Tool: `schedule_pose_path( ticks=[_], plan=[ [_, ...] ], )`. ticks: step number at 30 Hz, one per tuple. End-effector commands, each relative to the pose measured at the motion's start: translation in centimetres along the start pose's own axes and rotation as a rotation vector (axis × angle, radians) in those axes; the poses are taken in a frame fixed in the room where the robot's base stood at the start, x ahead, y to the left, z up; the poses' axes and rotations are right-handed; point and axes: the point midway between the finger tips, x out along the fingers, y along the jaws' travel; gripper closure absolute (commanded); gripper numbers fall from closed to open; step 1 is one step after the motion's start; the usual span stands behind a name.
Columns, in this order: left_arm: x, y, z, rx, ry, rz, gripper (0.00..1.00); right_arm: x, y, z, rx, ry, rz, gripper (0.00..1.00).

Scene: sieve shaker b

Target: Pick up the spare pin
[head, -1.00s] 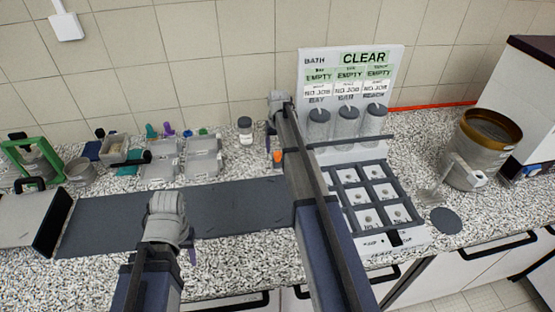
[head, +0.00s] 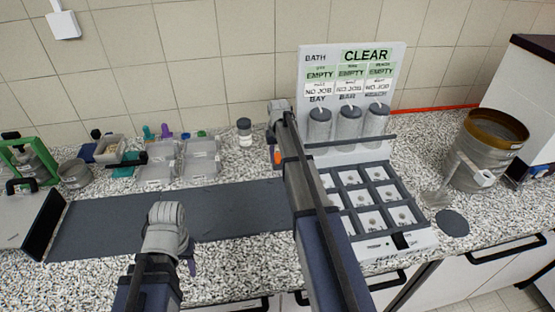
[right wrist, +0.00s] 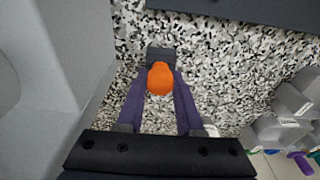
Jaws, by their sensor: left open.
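An orange-topped object, which looks like the spare pin, shows in the right wrist view (right wrist: 160,79) in front of a small dark block (right wrist: 160,54). It also shows in the head view (head: 277,157), just left of my right forearm. My right gripper (right wrist: 162,85) has its two purple fingers on either side of the orange top, very near it. Whether they touch or grip it I cannot tell. The pin's lower part is hidden. My left gripper (head: 190,264) is open above the counter's front, mostly hidden by its own wrist.
A white board stand (head: 312,75) with several grey cylinders and a compartment tray (head: 375,245) stands right of my right arm. A brass-rimmed sieve (head: 485,150) is farther right. Clear trays (head: 200,168) and a jar (head: 244,132) stand back left. A dark mat (head: 110,222) lies bare in front.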

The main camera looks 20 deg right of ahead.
Motion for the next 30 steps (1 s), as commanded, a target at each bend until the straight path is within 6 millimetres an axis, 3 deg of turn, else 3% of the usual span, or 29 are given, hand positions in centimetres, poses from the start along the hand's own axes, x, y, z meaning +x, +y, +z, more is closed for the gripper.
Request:
schedule_pose_path(
  ticks=[1, 8, 20, 30],
  plan=[
    [0.0, 0.0, 0.0, 0.0, 0.0, 0.0, 0.5, 0.0, 0.0, 0.0, 0.0, 0.0, 0.0, 0.74],
    [0.0, 0.0, 0.0, 0.0, 0.0, 0.0, 0.5, 0.0, 0.0, 0.0, 0.0, 0.0, 0.0, 1.0],
    [-0.4, 0.0, 0.0, 0.0, 0.0, 0.0, 0.5, -0.4, 0.0, -0.1, 0.0, 0.0, 0.0, 1.0],
    [-4.0, -0.4, 0.2, 0.001, 0.0, 0.0, 0.5, -4.0, 0.0, -0.5, 0.0, 0.0, 0.0, 1.0]
  ],
)
